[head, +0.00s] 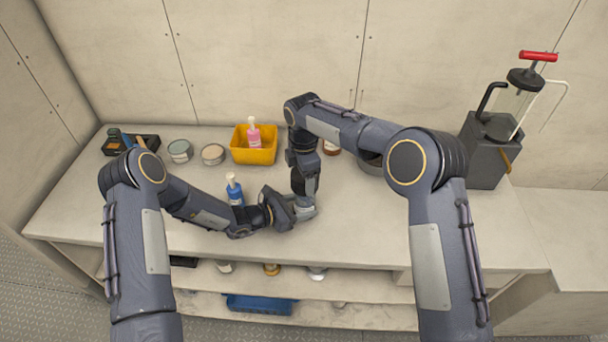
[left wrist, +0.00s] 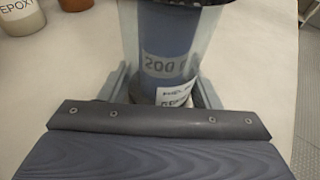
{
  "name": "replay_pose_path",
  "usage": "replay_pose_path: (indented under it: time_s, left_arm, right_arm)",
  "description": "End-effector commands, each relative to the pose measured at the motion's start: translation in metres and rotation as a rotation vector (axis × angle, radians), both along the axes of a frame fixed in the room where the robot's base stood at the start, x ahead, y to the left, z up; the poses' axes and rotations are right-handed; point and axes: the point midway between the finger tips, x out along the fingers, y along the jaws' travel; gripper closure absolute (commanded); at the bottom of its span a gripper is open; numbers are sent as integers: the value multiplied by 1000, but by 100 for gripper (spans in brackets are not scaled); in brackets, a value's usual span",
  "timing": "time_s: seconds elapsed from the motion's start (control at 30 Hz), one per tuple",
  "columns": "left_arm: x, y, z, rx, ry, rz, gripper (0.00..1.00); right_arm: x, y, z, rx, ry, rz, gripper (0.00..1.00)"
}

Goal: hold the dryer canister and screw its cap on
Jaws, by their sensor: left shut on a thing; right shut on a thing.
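The dryer canister (left wrist: 170,60) fills the middle of the left wrist view. In the head view my left gripper (head: 296,211) reaches in low over the bench and mostly hides the canister. The dark cap (left wrist: 175,2) shows only as a rim at the top edge of the left wrist view. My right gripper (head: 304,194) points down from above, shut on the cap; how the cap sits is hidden.
A blue pump bottle (head: 234,190) stands close to my left forearm. Behind are a yellow bin (head: 254,157) with a pink bottle, two round tins (head: 180,151) and a dark tray (head: 116,148). A grey box with a red-handled pump (head: 490,150) stands right. The bench's front right is clear.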

Motion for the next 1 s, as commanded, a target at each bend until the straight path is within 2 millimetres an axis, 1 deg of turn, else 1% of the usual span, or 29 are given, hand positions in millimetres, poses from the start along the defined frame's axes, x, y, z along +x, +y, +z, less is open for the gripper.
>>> replay_pose_path:
  time_s: [0.2,0.23,0.4,0.43,0.67,0.77,0.87,1.0]
  left_arm:
    - [0,0,0,-2,1,3,84]
    - [0,0,0,-2,1,3,84]
    - [0,0,0,-1,0,2,84]
    - [0,0,0,-1,0,2,84]
    - [0,0,0,-1,0,1,84]
    - [0,0,0,-1,0,1,84]
    - [0,0,1,-1,0,1,84]
    - [0,0,0,-1,0,1,84]
  right_arm:
    - [1,-1,0,2,-1,-19,63]
    - [1,-1,0,2,-2,-19,30]
    - [1,-1,0,2,-1,-17,8]
    - [1,0,0,2,-1,-16,6]
    - [1,0,0,2,-1,-14,6]
    - [1,0,5,2,-2,-13,6]
    - [1,0,17,3,-4,-14,6]
    - [2,0,45,3,-5,-15,6]
